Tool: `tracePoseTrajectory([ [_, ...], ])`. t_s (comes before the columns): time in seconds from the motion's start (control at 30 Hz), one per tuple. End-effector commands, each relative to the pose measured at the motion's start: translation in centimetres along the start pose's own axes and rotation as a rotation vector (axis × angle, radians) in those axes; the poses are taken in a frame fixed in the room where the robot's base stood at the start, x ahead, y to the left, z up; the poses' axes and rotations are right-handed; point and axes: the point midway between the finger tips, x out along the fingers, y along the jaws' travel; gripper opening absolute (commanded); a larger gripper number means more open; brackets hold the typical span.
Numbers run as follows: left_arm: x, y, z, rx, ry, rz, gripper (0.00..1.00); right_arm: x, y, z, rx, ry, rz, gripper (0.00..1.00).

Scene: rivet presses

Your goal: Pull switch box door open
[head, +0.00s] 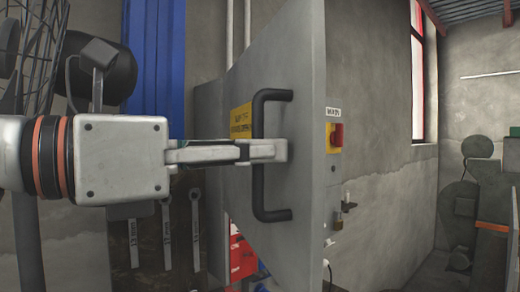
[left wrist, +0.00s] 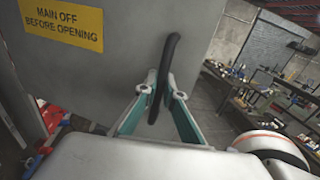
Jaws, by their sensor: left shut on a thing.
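The switch box door (head: 291,75) is a tall grey panel in the head view, with a black bar handle (head: 273,214) and a yellow sign. In the left wrist view the door (left wrist: 70,80) fills the upper left, and its sign (left wrist: 62,22) reads "MAIN OFF BEFORE OPENING". My left gripper (head: 270,150) reaches in from the left and is shut on the middle of the handle. In the left wrist view its fingers (left wrist: 161,92) lie on both sides of the handle (left wrist: 169,60). I cannot tell whether the door is ajar. My right gripper is not in view.
Wrenches (head: 167,235) hang below my left arm. A blue panel (head: 157,70) stands behind. Shelves with small items (left wrist: 270,95) are at right in the left wrist view.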

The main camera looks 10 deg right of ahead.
Motion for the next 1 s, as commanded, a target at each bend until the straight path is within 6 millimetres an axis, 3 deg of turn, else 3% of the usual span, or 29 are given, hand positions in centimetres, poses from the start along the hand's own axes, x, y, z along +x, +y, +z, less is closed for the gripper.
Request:
tracePoseTrajectory([
  [0.03,0.0,0.1,0.0,-0.002,0.000,0.001,0.00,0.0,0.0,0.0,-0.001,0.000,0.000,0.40],
  [0.07,0.0,0.1,0.0,-0.002,0.000,0.001,0.16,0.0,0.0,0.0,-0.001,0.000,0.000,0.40],
  [0.6,-0.4,0.0,0.1,0.000,-0.001,0.001,0.16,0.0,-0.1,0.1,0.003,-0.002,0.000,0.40],
  [0.77,-2.2,0.1,0.1,0.001,-0.002,0.003,0.16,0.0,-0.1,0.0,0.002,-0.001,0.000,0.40],
  [1.0,-6.5,0.1,0.1,-0.001,-0.004,0.004,0.16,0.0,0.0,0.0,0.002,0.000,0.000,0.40],
])
